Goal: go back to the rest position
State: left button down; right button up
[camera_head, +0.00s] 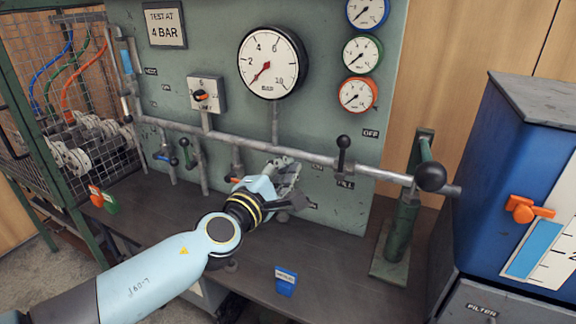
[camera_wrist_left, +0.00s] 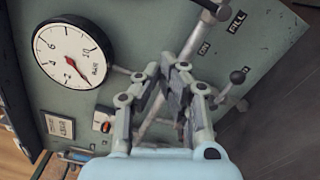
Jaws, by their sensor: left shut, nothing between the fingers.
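My left gripper (camera_head: 288,172) is in front of the green test panel (camera_head: 225,60), near the long grey pipe (camera_head: 310,157) and below the large dial. Its fingers are shut and hold nothing. In the left wrist view the gripper's fingers (camera_wrist_left: 168,72) come together in front of the panel, with the pipe behind them. The pictures do not clearly show whether the fingers touch the pipe. My right gripper is not in view.
A large gauge (camera_head: 273,62) and three small gauges sit on the panel. A black-knobbed lever (camera_head: 343,152) stands on the pipe. A green stand (camera_head: 401,235) and a blue tank (camera_head: 515,165) are right. A blue tag (camera_head: 285,281) lies on the bench. A wire cage (camera_head: 75,100) is left.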

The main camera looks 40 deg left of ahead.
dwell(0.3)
pick_arm(q)
jog(key=s+f+n+g+b, duration=0.1)
jog(key=s+f+n+g, duration=0.2)
jog(key=s+f+n, duration=0.7)
jog(key=s+f+n+g+b, duration=0.1)
jog(key=s+f+n+g, duration=0.25)
jog(key=f, duration=1.15)
jog(key=s+f+n+g+b, duration=0.2)
jog(key=s+f+n+g, duration=0.35)
jog(key=f, duration=0.75)
jog(key=s+d+f+n+g+h, duration=0.1)
jog(key=s+f+n, duration=0.3)
jog(key=s+n, duration=0.5)
jog(key=s+d+f+n+g, duration=0.1)
jog(key=s+f+n, duration=0.3)
jog(key=s+n, duration=0.5)
jog(key=s+d+f+n+g+h, duration=0.1)
jog(key=s+d+f+n+g, duration=0.1)
jog(key=s+n, duration=0.7)
notch_tip(320, 180, down, 3)
jog(key=shift+s+r+n+g+h, duration=0.15)
jog(key=shift+s+n+g+h, duration=0.3)
jog(key=shift+n, duration=0.35)
